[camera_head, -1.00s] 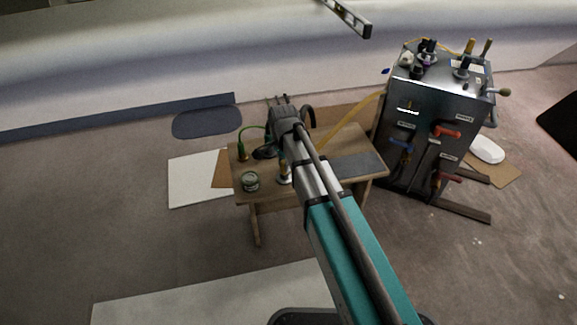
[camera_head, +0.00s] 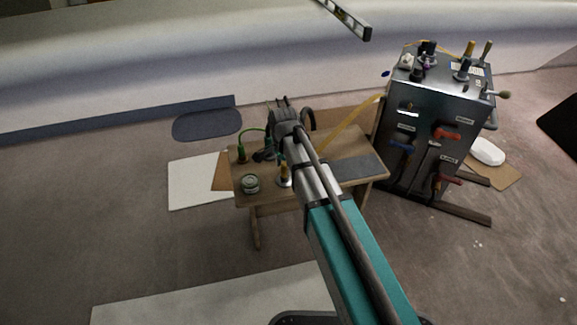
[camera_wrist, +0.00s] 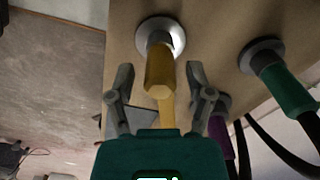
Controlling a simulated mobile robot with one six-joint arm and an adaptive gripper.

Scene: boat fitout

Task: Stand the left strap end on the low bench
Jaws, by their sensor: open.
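The low bench (camera_head: 352,141) is a small wooden table in the middle of the head view; its tan top also shows in the wrist view (camera_wrist: 210,25). In the wrist view a yellow strap end (camera_wrist: 160,70) stands at a round silver base (camera_wrist: 158,33) on the top, with a yellow strip running from it toward me. I cannot tell whether it is the left one. My gripper (camera_wrist: 160,78), also in the head view (camera_head: 281,102), is open, its fingers on either side of the yellow end. A gap shows on both sides.
A green fitting with a black cable (camera_wrist: 286,90) stands to the right, and a purple one (camera_wrist: 217,130) is partly hidden by my right finger. A round tin (camera_head: 250,184) sits at the bench's front left. A dark cabinet (camera_head: 430,125) with valves stands close at the right.

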